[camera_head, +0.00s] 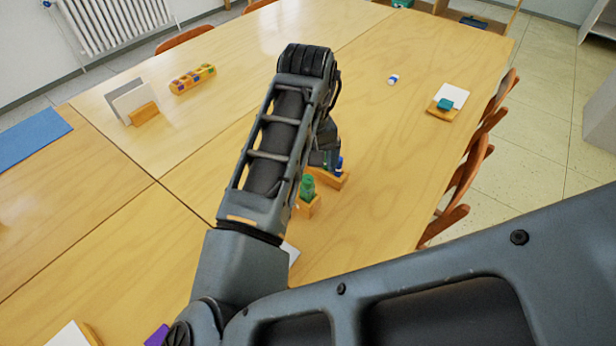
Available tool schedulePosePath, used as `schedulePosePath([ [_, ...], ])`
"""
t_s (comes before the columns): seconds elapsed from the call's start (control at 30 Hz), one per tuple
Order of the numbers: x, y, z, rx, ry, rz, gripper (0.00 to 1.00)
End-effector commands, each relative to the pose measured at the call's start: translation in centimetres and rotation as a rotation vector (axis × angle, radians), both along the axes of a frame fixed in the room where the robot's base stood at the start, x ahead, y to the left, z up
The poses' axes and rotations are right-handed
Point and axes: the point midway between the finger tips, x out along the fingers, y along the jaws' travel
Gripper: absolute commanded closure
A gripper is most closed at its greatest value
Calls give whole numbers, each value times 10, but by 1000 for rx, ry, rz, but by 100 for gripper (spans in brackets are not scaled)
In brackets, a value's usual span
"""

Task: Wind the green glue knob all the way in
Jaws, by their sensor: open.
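A green glue knob (307,187) stands upright on a small wooden block (309,207) near the middle of the table, just right of my forearm. My gripper (328,160) points down behind and to the right of the green knob, mostly hidden by my arm. It is open, and its fingertips are hard to make out. A blue piece (340,164) on another wooden block (330,178) stands right beside the gripper. I cannot tell whether the fingers touch it. The gripper is apart from the green knob in this view.
A yellow holder with coloured spots (193,79) and white cards in a stand (132,102) are at the left. A small white-and-blue item (392,80) and a wooden tray with a teal piece (447,103) are at the right. Chairs (466,180) line the right edge.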

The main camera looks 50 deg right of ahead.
Motion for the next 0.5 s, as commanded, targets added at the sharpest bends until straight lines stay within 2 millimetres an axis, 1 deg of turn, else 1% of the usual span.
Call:
schedulePosePath([
  [0.5,0,0,-6,0,0,3,4],
])
